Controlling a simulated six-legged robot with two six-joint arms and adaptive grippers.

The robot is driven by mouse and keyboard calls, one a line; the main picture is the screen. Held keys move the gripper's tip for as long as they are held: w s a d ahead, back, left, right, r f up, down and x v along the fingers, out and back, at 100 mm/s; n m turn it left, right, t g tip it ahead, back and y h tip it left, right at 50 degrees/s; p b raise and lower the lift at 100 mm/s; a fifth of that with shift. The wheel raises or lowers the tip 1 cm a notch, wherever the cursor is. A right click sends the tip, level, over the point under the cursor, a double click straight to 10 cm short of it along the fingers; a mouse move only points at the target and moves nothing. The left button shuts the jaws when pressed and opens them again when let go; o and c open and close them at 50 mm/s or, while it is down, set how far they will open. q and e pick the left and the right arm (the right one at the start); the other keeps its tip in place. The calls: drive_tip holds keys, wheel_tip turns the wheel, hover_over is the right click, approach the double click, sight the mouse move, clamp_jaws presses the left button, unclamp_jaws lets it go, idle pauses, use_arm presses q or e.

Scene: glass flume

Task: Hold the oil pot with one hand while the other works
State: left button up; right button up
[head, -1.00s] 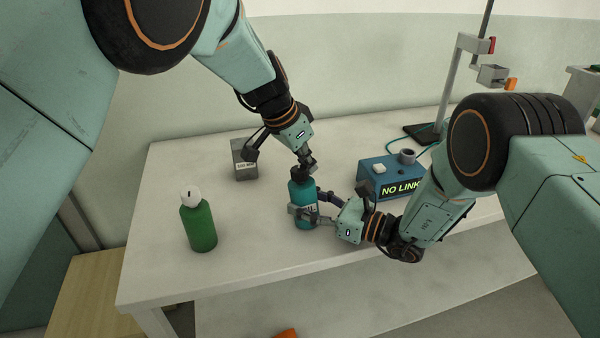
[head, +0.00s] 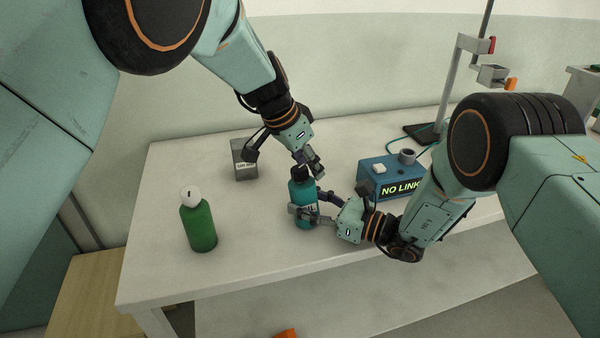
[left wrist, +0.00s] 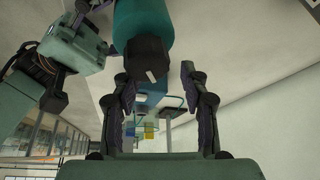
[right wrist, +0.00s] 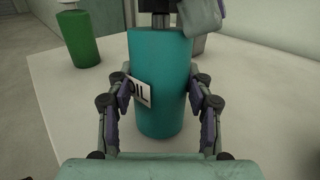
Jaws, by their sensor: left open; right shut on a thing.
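The oil pot is a teal bottle (head: 304,205) with a black cap (head: 300,173), upright on the table. In the right wrist view its body (right wrist: 160,85) stands between my right gripper's fingers, with a white label reading "OIL" in part. My right gripper (head: 308,214) is shut on the pot's body from the right. My left gripper (head: 312,166) is open at the cap, above the pot. In the left wrist view the black cap (left wrist: 146,58), with a pale mark on top, lies just ahead of the open fingers; I cannot tell whether they touch it.
A green bottle (head: 198,225) with a white cap stands to the left. A grey box (head: 244,162) stands behind. A blue box (head: 378,180) with a "NO LINK" display is at the right, before a stand (head: 448,85). The table's (head: 160,270) front left is clear.

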use_arm(q)
drive_tip(key=m, duration=0.1)
drive_tip(key=m+g, duration=0.1)
drive_tip(key=m, duration=0.1)
drive_tip(key=s+m+g+h, duration=0.1)
drive_tip(key=m, duration=0.1)
drive_tip(key=shift+d+f, duration=0.15)
drive_tip(key=shift+d, duration=0.2)
drive_tip(key=m, duration=0.1)
drive_tip(key=m+g, duration=0.1)
drive_tip(key=m, duration=0.1)
drive_tip(key=s+m+g, duration=0.1)
drive_tip(key=m, duration=0.1)
drive_tip(key=shift+d, duration=0.35)
drive_tip(key=shift+c, duration=0.2)
drive_tip(key=shift+d, duration=0.1)
drive_tip(key=c, duration=0.9)
drive_tip(key=shift+w, duration=0.1)
clamp_jaws()
